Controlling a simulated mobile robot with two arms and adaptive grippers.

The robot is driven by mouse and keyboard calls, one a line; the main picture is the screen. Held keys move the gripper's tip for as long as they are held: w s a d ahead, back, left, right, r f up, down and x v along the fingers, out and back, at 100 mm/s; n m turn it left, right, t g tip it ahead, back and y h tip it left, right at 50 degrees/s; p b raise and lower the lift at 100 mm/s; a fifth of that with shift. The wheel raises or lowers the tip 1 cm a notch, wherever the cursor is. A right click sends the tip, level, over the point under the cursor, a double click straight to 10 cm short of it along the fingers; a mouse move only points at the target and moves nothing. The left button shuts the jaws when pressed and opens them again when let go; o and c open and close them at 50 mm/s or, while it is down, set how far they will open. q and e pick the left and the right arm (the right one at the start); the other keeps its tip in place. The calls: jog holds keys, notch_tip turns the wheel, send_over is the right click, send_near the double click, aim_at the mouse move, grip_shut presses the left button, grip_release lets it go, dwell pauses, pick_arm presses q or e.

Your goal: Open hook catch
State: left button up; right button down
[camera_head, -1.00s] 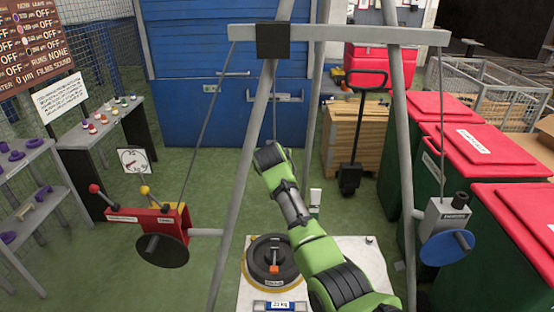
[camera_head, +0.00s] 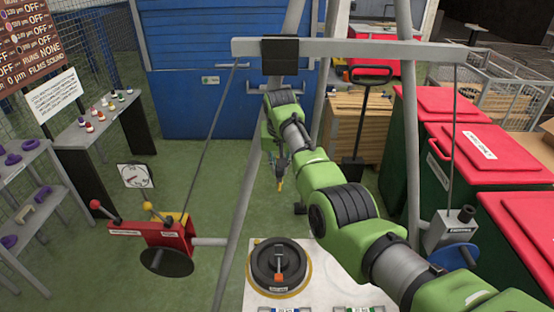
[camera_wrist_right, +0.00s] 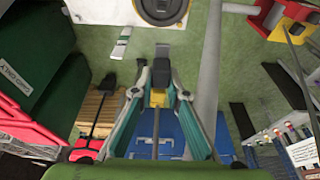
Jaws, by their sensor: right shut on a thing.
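My right gripper (camera_head: 279,166) hangs below the centre of the overhead beam, at the end of my green arm. In the right wrist view its two teal-sided fingers (camera_wrist_right: 160,84) are shut on a small black and yellow piece (camera_wrist_right: 157,97), which appears to be the hook piece. In the head view a yellow tip (camera_head: 281,186) shows just below the fingers. The catch itself is too small and too covered to make out. My left gripper is not in view.
A grey beam (camera_head: 360,48) on slanted legs spans above. A red winch (camera_head: 176,236) stands left, a grey one (camera_head: 447,232) right. A black round weight (camera_head: 265,266) lies on a pale plate below. Red-lidded bins (camera_head: 480,145) line the right side.

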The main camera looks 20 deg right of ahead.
aim_at(279, 178)
dwell(0.5)
jog(key=c, duration=2)
grip_release()
jog(key=shift+w, duration=0.1)
jog(key=shift+o, duration=0.2)
jog(key=v, duration=1.2)
jog(key=shift+w, duration=0.15)
jog(key=shift+f, duration=0.1)
